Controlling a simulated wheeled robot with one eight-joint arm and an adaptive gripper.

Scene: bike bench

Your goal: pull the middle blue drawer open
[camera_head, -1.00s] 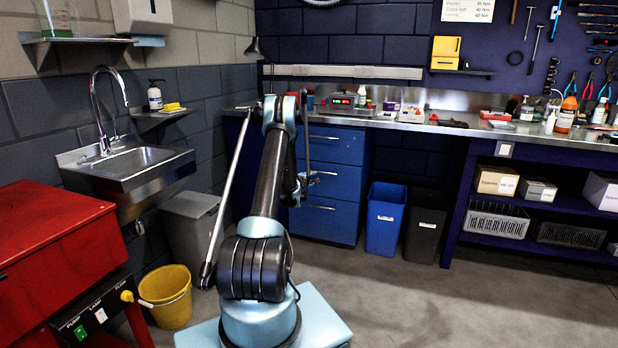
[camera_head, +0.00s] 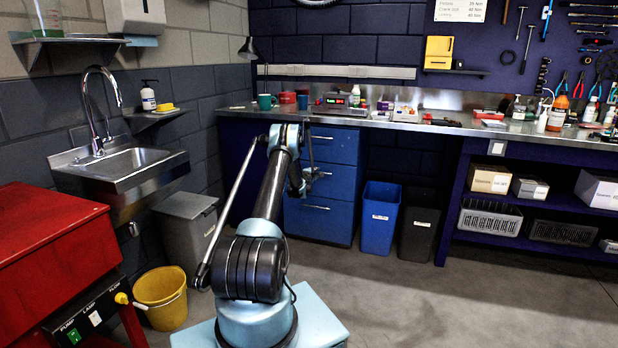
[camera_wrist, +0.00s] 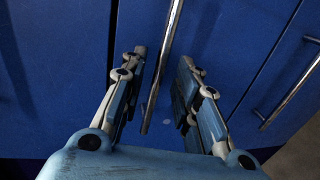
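The middle blue drawer (camera_head: 341,185) sits between the top blue drawer (camera_head: 335,148) and the bottom blue drawer (camera_head: 318,224) under the bench. It looks flush with the others, and my arm hides its left part. My gripper (camera_wrist: 163,57) points at the blue drawer fronts in the wrist view. Its two fingers are apart, with a bar handle (camera_wrist: 174,25) running between them. This looks like the middle drawer's handle, with gaps visible on both sides. A second bar handle (camera_wrist: 290,92), on the bottom drawer, lies to the right.
A blue bin (camera_head: 380,220) and a dark bin (camera_head: 419,235) stand right of the drawers. A grey bin (camera_head: 187,228), a yellow bucket (camera_head: 160,299) and a red cabinet (camera_head: 45,235) are at left. Floor (camera_head: 470,300) at the front right is clear.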

